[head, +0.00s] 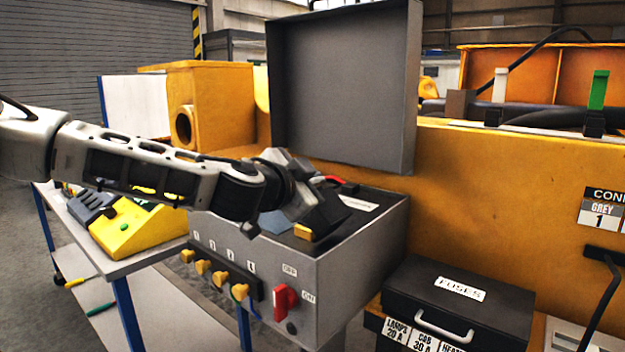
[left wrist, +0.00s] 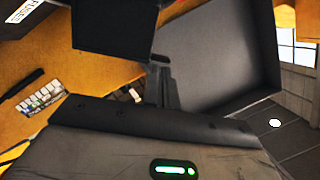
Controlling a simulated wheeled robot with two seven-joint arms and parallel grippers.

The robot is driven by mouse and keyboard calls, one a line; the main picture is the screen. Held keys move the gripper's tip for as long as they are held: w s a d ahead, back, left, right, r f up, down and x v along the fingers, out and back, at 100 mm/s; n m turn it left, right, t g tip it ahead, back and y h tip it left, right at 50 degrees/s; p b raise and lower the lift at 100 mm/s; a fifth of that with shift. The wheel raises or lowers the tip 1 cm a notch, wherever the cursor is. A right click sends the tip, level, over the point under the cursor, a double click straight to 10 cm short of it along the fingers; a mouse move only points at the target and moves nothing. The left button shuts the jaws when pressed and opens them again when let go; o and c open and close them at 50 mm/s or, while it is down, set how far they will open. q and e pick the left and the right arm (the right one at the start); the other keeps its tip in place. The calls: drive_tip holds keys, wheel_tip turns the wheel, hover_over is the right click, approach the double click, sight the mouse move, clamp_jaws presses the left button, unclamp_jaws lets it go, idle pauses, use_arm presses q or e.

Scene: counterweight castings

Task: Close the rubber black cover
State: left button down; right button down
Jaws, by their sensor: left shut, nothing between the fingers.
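The black cover (head: 345,90) stands open and upright at the back of a grey control box (head: 345,260). Its dark inner face and raised rim face me. It also shows in the left wrist view (left wrist: 215,65). The gripper hides part of the box's inside. My right gripper is not in view.
The box front carries several yellow knobs and a red switch (head: 286,299). A black fuse box (head: 470,298) stands at the right. A yellow machine wall (head: 510,190) lies behind. A bench with a yellow device (head: 125,232) is at the left.

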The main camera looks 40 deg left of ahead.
use_arm(q)
drive_tip(key=shift+a+n, duration=0.3)
drive_tip(key=shift+a, duration=0.15)
drive_tip(key=shift+w+a+f+n+g+h, duration=0.1)
drive_tip(key=shift+a+f+n+h, duration=0.45)
drive_tip(key=shift+a+n, duration=0.5)
drive_tip(key=shift+w+a+f+n+g+h, duration=0.1)
drive_tip(key=shift+a+f+n+h, duration=0.3)
drive_tip(key=shift+a+f+n, duration=0.5)
drive_tip(key=shift+w+a+f+n+g+h, duration=0.1)
drive_tip(key=shift+a+f+n+h, duration=0.35)
drive_tip(key=shift+a+n, duration=0.8)
drive_tip(key=shift+a, duration=0.2)
